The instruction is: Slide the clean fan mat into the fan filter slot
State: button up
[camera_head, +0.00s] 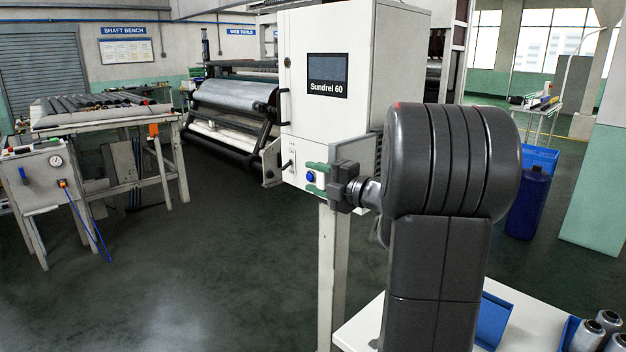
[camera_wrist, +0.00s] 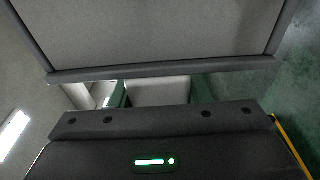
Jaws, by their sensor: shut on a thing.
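The clean fan mat (camera_wrist: 155,35) is a flat pale grey panel with a dark frame, filling the top of the wrist view. In the head view a grey panel (camera_head: 352,147), apparently this mat, stands upright against the lower right of the white cabinet. My gripper (camera_head: 314,177) has green fingers and is shut on the mat; its fingers show below the mat's frame edge in the wrist view (camera_wrist: 158,92). The grip contact is partly hidden by the mat. The fan filter slot is not clearly visible; my wrist covers part of the cabinet's side. I cannot tell whether the mat has entered it.
The cabinet (camera_head: 340,35), marked Sundrel 60, has a blue button (camera_head: 310,177) close to my fingers. A film roll (camera_head: 235,95) is behind left. A white table (camera_head: 358,326) with blue trays stands at the front right.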

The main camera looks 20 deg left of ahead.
aim_at(366, 165)
jog(key=shift+w+d, duration=0.3)
jog(key=shift+w, duration=0.4)
jog(key=shift+w+d, duration=0.25)
jog(key=shift+w, duration=0.4)
dwell(0.7)
jog(key=shift+w+d+p, duration=0.45)
jog(key=shift+w+d, duration=0.35)
jog(key=shift+w, duration=1.1)
jog(key=shift+w+d+p, duration=0.4)
jog(key=shift+w+d, duration=0.35)
jog(key=shift+w, duration=1.1)
jog(key=shift+w+d+p, duration=0.45)
jog(key=shift+w+d, duration=0.35)
jog(key=shift+w, duration=1.1)
jog(key=shift+w, duration=0.1)
jog(key=o, duration=1.1)
jog(key=shift+w+d, duration=0.1)
jog(key=shift+w, duration=0.05)
jog(key=b+v, duration=0.2)
jog(key=v, duration=1.1)
jog(key=shift+d+b, duration=0.35)
